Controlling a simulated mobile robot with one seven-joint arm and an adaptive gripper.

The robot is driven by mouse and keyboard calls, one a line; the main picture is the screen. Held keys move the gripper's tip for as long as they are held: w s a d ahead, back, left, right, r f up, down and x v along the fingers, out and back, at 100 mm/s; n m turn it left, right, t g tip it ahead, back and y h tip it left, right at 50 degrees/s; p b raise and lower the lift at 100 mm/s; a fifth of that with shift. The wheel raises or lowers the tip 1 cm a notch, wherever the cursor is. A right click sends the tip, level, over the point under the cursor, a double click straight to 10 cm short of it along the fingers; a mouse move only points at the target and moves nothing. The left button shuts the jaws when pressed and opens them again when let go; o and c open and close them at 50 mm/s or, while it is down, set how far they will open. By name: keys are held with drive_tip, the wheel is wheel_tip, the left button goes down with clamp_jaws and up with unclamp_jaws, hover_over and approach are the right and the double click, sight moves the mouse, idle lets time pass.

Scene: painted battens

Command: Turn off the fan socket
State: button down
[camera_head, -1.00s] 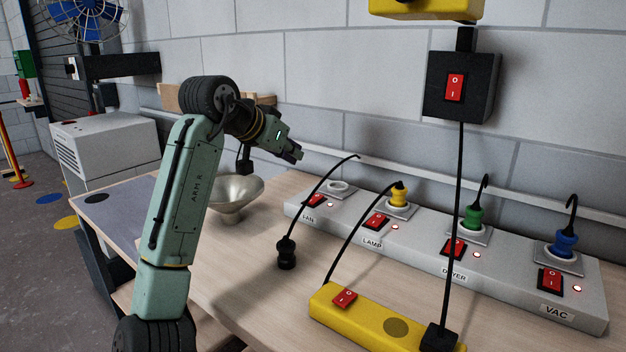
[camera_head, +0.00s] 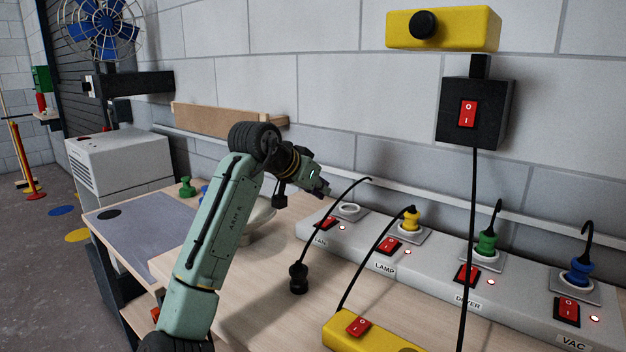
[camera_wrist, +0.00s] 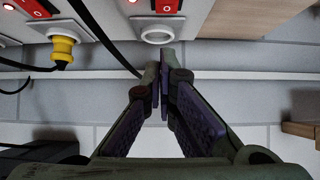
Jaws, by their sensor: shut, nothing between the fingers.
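The fan socket (camera_head: 349,210) is the empty round outlet at the left end of the grey socket strip (camera_head: 430,262). Its red switch (camera_head: 325,223) sits beside it above the FAN label, with a small lit lamp to its right. In the wrist view the empty socket (camera_wrist: 158,30) and its red switch (camera_wrist: 166,5) are at the top, the switch cut by the frame edge. My gripper (camera_head: 324,192) is shut and empty, above and left of the fan socket, apart from the switch. It also shows in the wrist view (camera_wrist: 160,82), just below the socket.
Yellow (camera_head: 411,219), green (camera_head: 487,243) and blue (camera_head: 579,269) plugs fill the other sockets. A yellow power bar (camera_head: 385,334) lies at the front. A black switch box (camera_head: 474,113) is on the wall.

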sight(329, 222)
drive_tip(key=x, duration=0.3)
drive_tip(key=shift+w+d+f+p, duration=0.15)
drive_tip(key=shift+w+d+p, duration=0.1)
drive_tip(key=shift+p, duration=0.15)
wheel_tip(329, 222, down, 3)
drive_tip(key=shift+r+p, duration=0.2)
drive_tip(key=shift+p, duration=0.1)
drive_tip(key=shift+w+f, duration=0.15)
drive_tip(key=shift+f, duration=0.6)
